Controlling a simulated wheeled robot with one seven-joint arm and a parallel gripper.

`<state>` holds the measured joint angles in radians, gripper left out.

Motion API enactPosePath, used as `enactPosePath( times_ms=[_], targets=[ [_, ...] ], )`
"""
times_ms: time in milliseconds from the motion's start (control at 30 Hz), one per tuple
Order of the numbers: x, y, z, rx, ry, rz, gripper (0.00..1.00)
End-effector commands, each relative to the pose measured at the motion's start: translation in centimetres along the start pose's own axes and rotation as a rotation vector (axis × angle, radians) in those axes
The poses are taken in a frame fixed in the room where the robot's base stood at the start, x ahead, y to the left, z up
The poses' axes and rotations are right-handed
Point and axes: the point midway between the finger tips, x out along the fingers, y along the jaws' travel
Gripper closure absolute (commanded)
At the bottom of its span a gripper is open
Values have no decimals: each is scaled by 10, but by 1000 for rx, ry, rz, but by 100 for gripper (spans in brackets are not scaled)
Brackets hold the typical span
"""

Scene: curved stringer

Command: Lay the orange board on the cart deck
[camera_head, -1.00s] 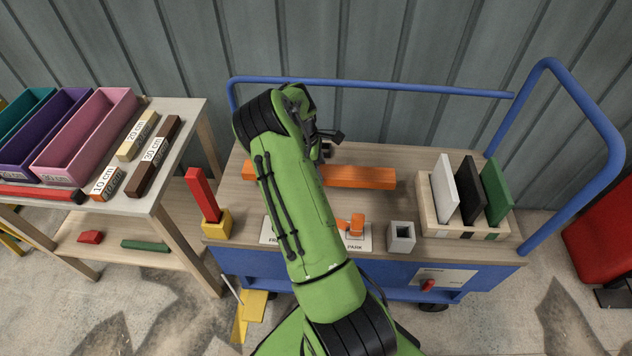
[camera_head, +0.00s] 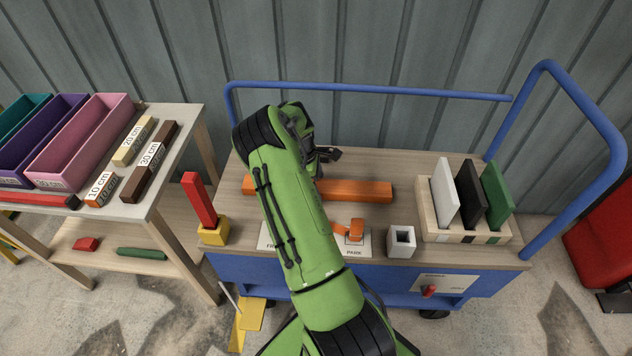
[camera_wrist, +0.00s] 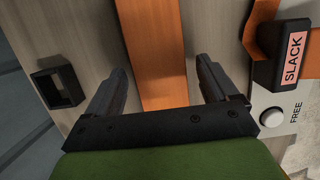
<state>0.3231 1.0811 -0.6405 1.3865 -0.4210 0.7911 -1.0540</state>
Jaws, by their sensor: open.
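The orange board (camera_head: 360,191) lies flat on the wooden cart deck (camera_head: 390,165), left to right, its middle left part hidden behind my arm. In the wrist view the orange board (camera_wrist: 155,50) runs between the two fingers of my gripper (camera_wrist: 160,68). The fingers are open, one on each side of the board, with gaps between them and it. I cannot tell how high the fingertips are above the deck. In the head view my arm mostly hides the gripper.
A black square socket (camera_wrist: 58,86) and a SLACK-labelled black piece (camera_wrist: 283,52) flank the gripper. On the deck are a yellow block with a red post (camera_head: 201,200), an orange lever (camera_head: 354,230), a grey square cup (camera_head: 401,240) and a panel rack (camera_head: 431,226). Blue rails (camera_head: 400,90) edge the cart.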

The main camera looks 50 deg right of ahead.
Motion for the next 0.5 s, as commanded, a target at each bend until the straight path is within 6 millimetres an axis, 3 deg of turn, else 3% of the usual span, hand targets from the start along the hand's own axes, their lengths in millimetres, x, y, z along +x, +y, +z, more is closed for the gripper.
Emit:
enactPosePath(
  times_ms=[133,300,500],
  targets=[
    [-21,1,1,-1,2,4,13],
    [-70,1,1,-1,2,4,13],
    [-112,0,1,0,1,2,13]
  ],
)
